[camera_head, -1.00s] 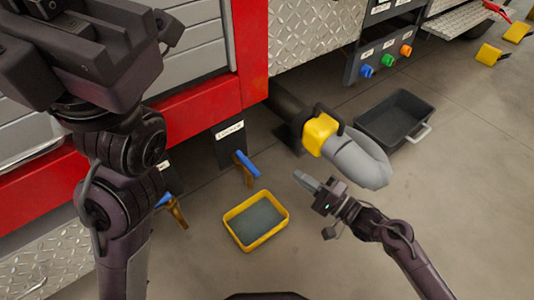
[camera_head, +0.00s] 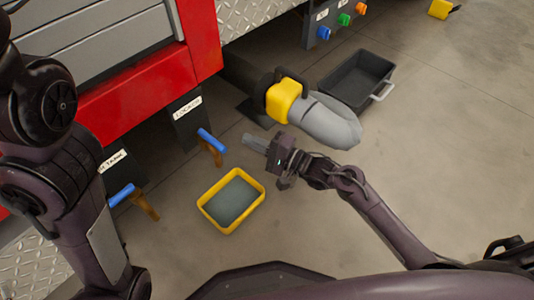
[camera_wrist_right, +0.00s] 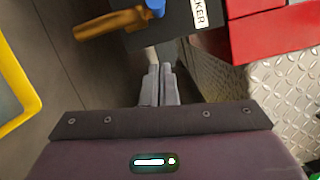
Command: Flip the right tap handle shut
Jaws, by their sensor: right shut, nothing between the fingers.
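The right tap sits under the panel labelled LOCKER (camera_head: 187,115). Its blue handle (camera_head: 212,141) slants down to the right over a bronze spout (camera_head: 217,158). In the right wrist view the spout (camera_wrist_right: 110,22) shows at the top, with only a bit of the blue handle (camera_wrist_right: 155,6) at the edge. My right gripper (camera_head: 246,139) is shut and empty, just right of the handle and apart from it; its fingers (camera_wrist_right: 160,84) point toward the tap's panel. My left arm stands at the left; its gripper is out of view.
A yellow tray (camera_head: 205,199) lies on the floor below the tap. A second tap with a blue handle (camera_head: 121,195) is at left. A grey hose (camera_head: 332,125) with a yellow coupling (camera_head: 284,100) lies right of my gripper, before a dark bin (camera_head: 342,92).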

